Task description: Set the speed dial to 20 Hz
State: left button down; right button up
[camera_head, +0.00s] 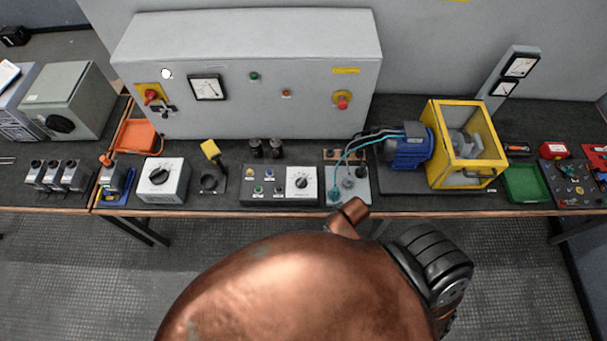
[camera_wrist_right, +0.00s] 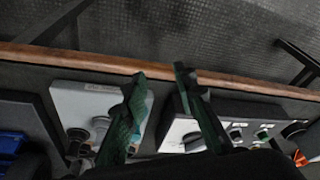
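The control box (camera_head: 262,197) stands near the front edge of the bench, with several small buttons on its left part. On its white right part is a dial with a small black knob (camera_head: 302,183), which looks like the speed dial. Its scale is too small to read. In the right wrist view, the white dial face (camera_wrist_right: 178,133) is partly covered by a finger and the knob shows only in part. My right gripper (camera_wrist_right: 159,73) is open, its two green fingers apart, with nothing held between them. My left gripper is not in view.
A terminal panel (camera_head: 357,195) with teal leads stands just right of the control box. A white box with a large black knob (camera_head: 160,178) stands to its left. Behind is a grey cabinet (camera_head: 300,110). A blue motor (camera_head: 408,150) and yellow cage (camera_head: 470,182) stand further right.

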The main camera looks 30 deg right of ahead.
notch_tip(320, 180, up, 6)
jog(key=p, duration=0.1)
jog(key=r+m+g, duration=0.2)
jog(key=m+g, duration=0.1)
jog(key=m, duration=0.9)
send_over(303, 178)
jog(key=shift+s+f+p, duration=0.15)
jog(key=shift+f+p, duration=0.05)
jog(key=shift+p, duration=0.1)
jog(key=shift+d+f+m, duration=0.1)
jog(key=shift+m, duration=0.2)
notch_tip(303, 178, down, 7)
jog(key=shift+f, duration=0.2)
jog(key=shift+c, duration=0.4)
grip_shut()
